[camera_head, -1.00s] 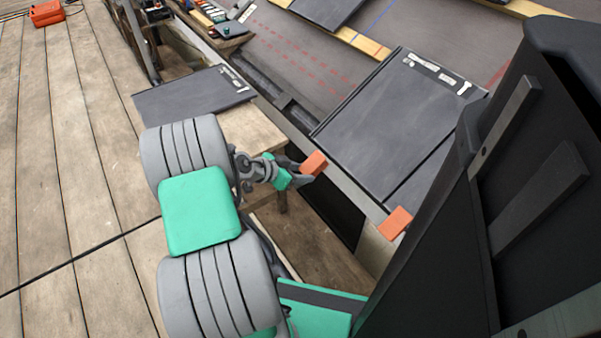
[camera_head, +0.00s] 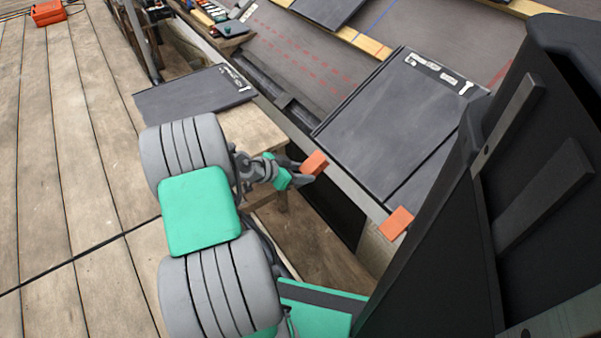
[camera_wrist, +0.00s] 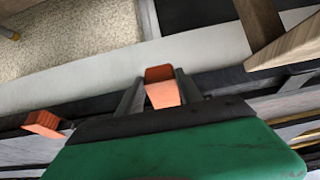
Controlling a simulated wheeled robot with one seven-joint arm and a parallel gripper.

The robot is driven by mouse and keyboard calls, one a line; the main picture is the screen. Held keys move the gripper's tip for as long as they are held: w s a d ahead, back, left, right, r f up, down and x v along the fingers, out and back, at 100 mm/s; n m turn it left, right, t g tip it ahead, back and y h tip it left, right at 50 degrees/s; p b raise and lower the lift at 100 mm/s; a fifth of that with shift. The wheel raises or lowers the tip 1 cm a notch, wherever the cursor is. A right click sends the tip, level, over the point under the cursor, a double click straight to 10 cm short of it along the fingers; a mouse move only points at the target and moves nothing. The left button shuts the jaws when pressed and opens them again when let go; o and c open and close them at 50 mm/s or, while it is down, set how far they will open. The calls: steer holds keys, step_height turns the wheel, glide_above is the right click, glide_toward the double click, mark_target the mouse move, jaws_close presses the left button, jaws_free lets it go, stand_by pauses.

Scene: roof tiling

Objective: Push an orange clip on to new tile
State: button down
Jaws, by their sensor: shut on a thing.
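My gripper (camera_head: 302,173) is shut on an orange clip (camera_head: 315,162) and holds it beside the lower edge of a dark grey tile (camera_head: 385,120) on the roof. In the wrist view the held clip (camera_wrist: 162,88) sits between the two fingers (camera_wrist: 160,95). A small gap seems to show between clip and tile in the head view, but I cannot tell the exact distance. A second orange clip (camera_head: 396,223) sits at the roof's lower edge, to the lower right. It also shows at the left of the wrist view (camera_wrist: 43,124).
Another dark tile (camera_head: 195,94) lies on a wooden bench at the left. A tray of tools (camera_head: 222,22) stands at the back. A wooden batten (camera_head: 365,43) crosses the roof above the tile. The plank floor (camera_head: 60,170) at the left is mostly clear.

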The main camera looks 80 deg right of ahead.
mark_target(314, 162)
steer(key=shift+s+d+r+p, duration=0.35)
steer(key=shift+s+d+r, duration=0.95)
steer(key=shift+d, duration=0.2)
stand_by(2.1)
steer(key=c, duration=0.7)
jaws_free()
steer(key=shift+f, duration=0.1)
step_height(314, 162, up, 6)
steer(key=w+a+p, duration=0.2)
steer(key=p, duration=0.2)
steer(key=shift+w+a+p, duration=0.2)
steer(key=shift+a+p, duration=0.1)
steer(key=shift+a, duration=0.1)
